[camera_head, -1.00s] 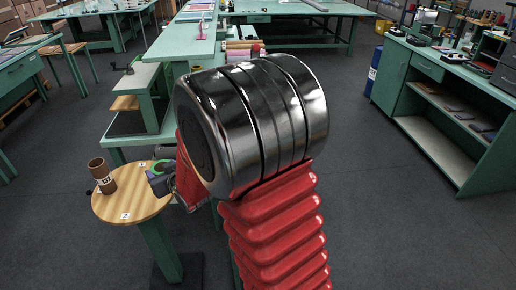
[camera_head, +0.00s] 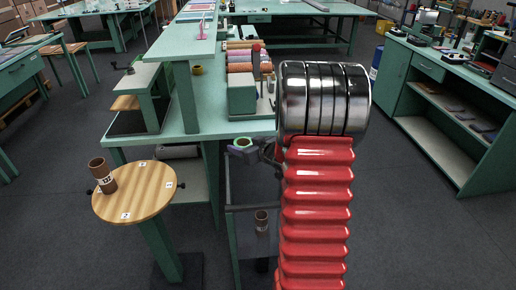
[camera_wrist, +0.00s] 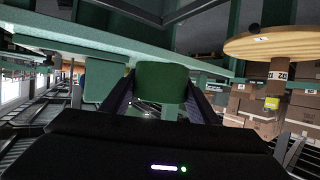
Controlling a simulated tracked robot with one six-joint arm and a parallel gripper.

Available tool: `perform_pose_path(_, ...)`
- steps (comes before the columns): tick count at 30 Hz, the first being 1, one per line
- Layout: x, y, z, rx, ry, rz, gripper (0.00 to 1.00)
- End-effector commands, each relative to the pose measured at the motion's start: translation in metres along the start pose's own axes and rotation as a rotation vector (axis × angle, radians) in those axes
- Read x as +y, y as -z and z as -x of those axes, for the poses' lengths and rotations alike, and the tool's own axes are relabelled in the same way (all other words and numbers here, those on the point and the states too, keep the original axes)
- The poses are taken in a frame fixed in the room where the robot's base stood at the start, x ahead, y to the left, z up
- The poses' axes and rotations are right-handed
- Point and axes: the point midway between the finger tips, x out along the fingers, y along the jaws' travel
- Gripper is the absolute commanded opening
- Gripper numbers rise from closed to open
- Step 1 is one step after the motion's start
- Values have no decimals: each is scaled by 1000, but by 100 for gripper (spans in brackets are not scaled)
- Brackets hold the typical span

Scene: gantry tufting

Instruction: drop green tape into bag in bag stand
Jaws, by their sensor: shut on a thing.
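The green tape (camera_head: 243,142) is a short ring held in my gripper (camera_head: 242,150), just left of my arm in the head view. In the wrist view the green tape (camera_wrist: 160,82) fills the gap between the two dark fingers of my gripper (camera_wrist: 161,98), which are shut on it. Below it in the head view is a dark bar frame (camera_head: 250,208), possibly the bag stand. A brown cylinder (camera_head: 261,220) shows inside or behind this frame. I cannot make out a bag; my arm hides the frame's right part.
A round wooden table (camera_head: 135,200) at left carries a brown labelled cylinder (camera_head: 103,176) and small numbered tags. A green bench (camera_head: 150,137) with a rack of colored rolls (camera_head: 240,68) stands behind the gripper. A green counter (camera_head: 425,110) is at right, with open floor before it.

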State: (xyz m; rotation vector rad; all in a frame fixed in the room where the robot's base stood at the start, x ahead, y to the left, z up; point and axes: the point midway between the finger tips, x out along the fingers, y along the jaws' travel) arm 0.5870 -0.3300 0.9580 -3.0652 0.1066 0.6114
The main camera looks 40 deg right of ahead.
Motion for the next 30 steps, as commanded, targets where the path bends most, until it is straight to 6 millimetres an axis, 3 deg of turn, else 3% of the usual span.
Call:
perform_pose_path(3,31,-12,12,0,-9,-4,31)
perform_pose_path(9,53,-23,24,1,-10,-4,31)
perform_pose_path(23,54,-26,24,0,-10,-4,31)
perform_pose_path(30,54,-40,18,-1,-9,-6,31)
